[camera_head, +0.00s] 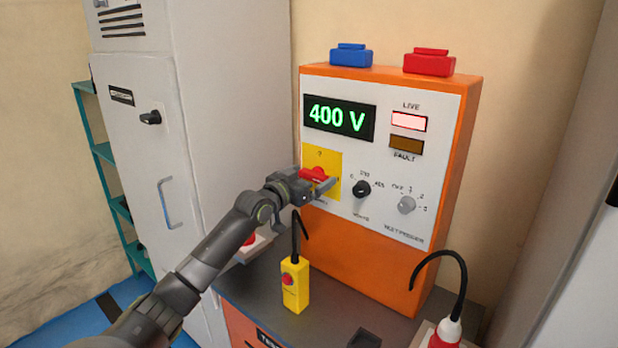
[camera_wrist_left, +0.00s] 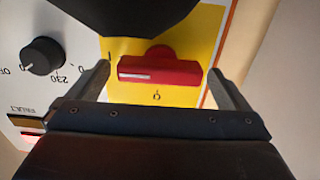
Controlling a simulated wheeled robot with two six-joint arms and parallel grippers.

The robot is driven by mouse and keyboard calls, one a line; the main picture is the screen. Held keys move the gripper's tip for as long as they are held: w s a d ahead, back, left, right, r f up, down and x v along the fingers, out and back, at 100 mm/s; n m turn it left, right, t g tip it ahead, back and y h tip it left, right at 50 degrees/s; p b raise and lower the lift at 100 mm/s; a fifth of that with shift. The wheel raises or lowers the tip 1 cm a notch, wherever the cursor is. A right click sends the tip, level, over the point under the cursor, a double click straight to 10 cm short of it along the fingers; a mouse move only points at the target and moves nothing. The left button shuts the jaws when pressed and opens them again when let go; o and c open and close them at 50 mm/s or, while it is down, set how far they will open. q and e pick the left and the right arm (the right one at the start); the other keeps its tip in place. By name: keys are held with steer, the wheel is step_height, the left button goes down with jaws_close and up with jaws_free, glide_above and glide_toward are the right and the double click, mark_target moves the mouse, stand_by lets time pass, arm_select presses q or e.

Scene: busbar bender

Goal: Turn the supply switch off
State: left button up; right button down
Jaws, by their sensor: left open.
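The supply switch (camera_head: 316,173) is a red handle on a yellow plate (camera_head: 334,159), at the left of an orange and white panel. In the left wrist view the red handle (camera_wrist_left: 160,72) lies crosswise, with a white line at one end. My left gripper (camera_head: 318,184) is at the switch, its open fingers (camera_wrist_left: 160,88) on either side of the red handle. Whether the fingers touch the handle cannot be told. The head view shows the display (camera_head: 339,118) reading 400 V and the LIVE lamp (camera_head: 408,121) lit. My right gripper is not in view.
A black voltage knob (camera_head: 361,189) and a grey knob (camera_head: 406,204) sit right of the switch. A yellow pendant (camera_head: 295,284) with a red button stands on the dark bench below. A red plug with a black cable (camera_head: 447,329) is at front right. A grey cabinet (camera_head: 240,90) stands left.

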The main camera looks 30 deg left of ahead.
arm_select(q)
steer(key=c, duration=1)
steer(key=n+p, duration=0.3)
steer(key=n, duration=0.1)
steer(key=shift+r, duration=0.15)
steer(key=n+p, duration=0.3)
steer(key=n, duration=0.1)
steer(key=shift+a+n, duration=0.15)
steer(key=shift+n, duration=0.15)
steer(key=n+p, duration=0.1)
steer(key=n, duration=0.1)
steer(key=n+p, duration=0.1)
steer(key=n, duration=0.1)
steer(key=shift+f+n, duration=0.2)
steer(key=shift+n, duration=0.1)
steer(key=shift+a+f+n+p, duration=0.15)
steer(key=shift+n+p, duration=0.7)
steer(key=shift+n, duration=1.45)
